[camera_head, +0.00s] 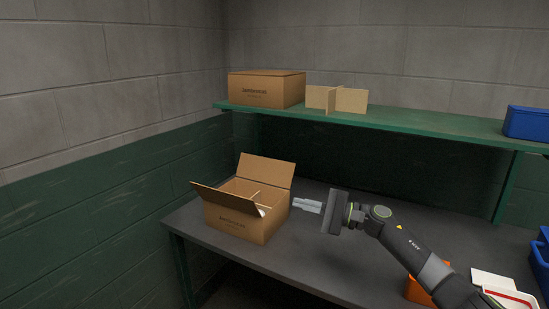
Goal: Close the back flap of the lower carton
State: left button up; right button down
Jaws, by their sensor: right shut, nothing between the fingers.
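The lower carton (238,222) is a brown cardboard box on the grey table, with its top open. Its back flap (266,170) stands up and leans a little backward. Another flap (222,201) sticks outward at the front left. A divider and something white show inside. My right gripper (298,203) is shut and empty, just right of the carton near its right rim, pointing left. I cannot tell whether its tip touches the carton. My left gripper is not in view.
A green shelf (420,124) above the table holds a closed carton (266,88), a cardboard divider (337,99) and a blue bin (527,122). An orange thing (418,291) and a white tray (494,281) lie at the right. The table's middle (300,250) is clear.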

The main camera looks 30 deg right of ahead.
aim_at(278, 173)
jog(key=i+l, duration=1.2)
